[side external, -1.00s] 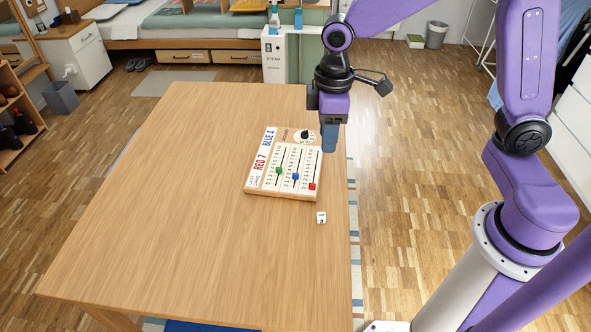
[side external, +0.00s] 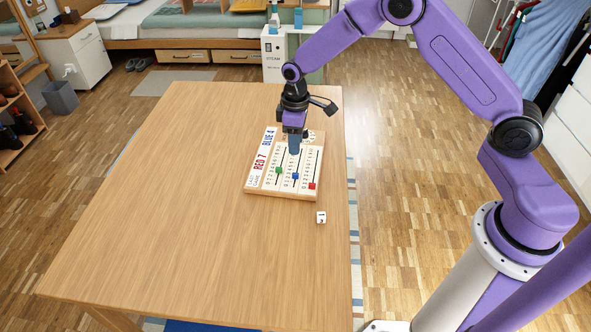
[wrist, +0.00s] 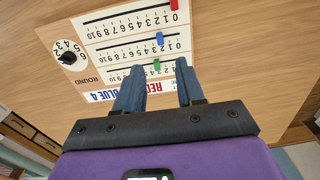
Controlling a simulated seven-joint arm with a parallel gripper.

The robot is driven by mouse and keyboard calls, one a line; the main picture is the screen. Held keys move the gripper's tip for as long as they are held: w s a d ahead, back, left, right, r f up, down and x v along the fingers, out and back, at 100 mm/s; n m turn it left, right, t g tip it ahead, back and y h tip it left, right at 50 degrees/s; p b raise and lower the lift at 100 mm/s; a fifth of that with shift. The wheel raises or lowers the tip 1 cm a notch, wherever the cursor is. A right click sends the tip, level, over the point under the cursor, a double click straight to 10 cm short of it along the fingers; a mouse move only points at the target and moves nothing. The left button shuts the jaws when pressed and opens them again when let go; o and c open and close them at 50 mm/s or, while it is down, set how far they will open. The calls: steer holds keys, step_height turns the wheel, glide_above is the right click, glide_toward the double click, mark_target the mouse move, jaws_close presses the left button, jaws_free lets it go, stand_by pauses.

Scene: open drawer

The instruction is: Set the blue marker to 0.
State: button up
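The white scoreboard (side external: 253,179) lies flat on the table with three slider tracks. The blue marker (side external: 295,176) sits on the middle track, a little above the 0 end, roughly at 2; it also shows in the wrist view (wrist: 160,38). The green marker (side external: 278,170) is on the track to its left, and the red marker (side external: 312,186) is at the 0 end on the right. My gripper (side external: 294,152) hovers over the upper part of the board, apart from the blue marker. In the wrist view its two fingers (wrist: 159,66) are spread and empty, near the green marker.
A black round dial (wrist: 68,58) is at the board's far end. A small white die (side external: 321,217) lies on the table (side external: 180,220) in front of the board. The table's right edge is close by; the left and front are clear.

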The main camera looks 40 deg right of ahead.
mark_target(295, 174)
step_height(295, 174, down, 11)
steer(key=shift+f, duration=0.1)
stand_by(0.3)
jaws_close()
steer(key=shift+a, duration=0.1)
stand_by(1.4)
